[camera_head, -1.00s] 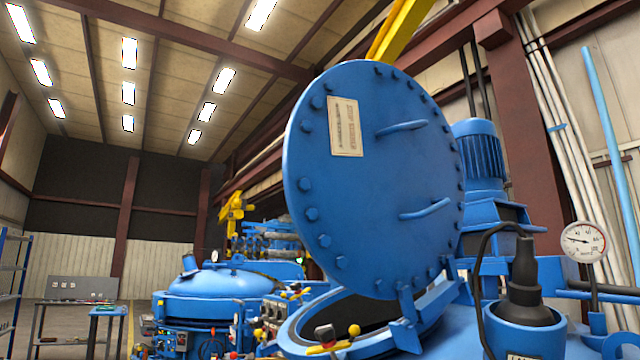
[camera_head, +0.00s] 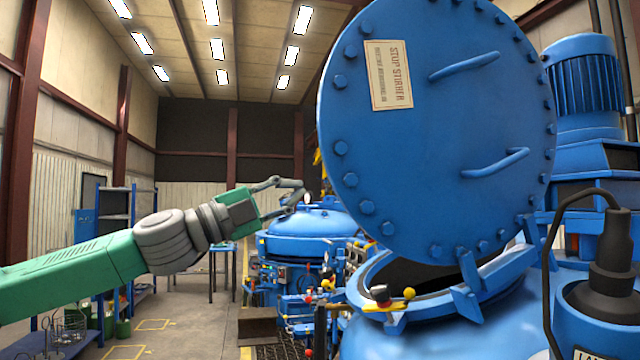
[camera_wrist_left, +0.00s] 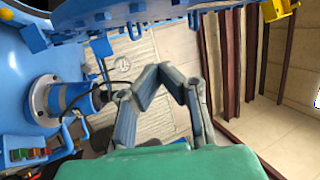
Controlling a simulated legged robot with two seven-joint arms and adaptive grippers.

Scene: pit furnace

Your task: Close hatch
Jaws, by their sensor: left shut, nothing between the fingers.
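The round blue hatch (camera_head: 430,120) stands open and tilted up, hinged at its lower edge, with bolts around its rim, a paper label (camera_head: 388,75) and two bar handles (camera_head: 470,64). Below it is the blue hatch opening (camera_head: 420,305) with a dark interior. My left gripper (camera_head: 304,188) reaches in from the left in the head view. It is left of the hatch and apart from it, shut and empty. Its closed fingers also show in the left wrist view (camera_wrist_left: 158,70). My right gripper is not seen.
A motor (camera_head: 585,90) and a black cable fitting (camera_head: 610,265) stand right of the hatch. Yellow-tipped and red knobs (camera_head: 395,298) sit at the opening's front rim. Another blue furnace (camera_head: 305,235) stands behind. A shelf rack (camera_head: 115,220) is at the left.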

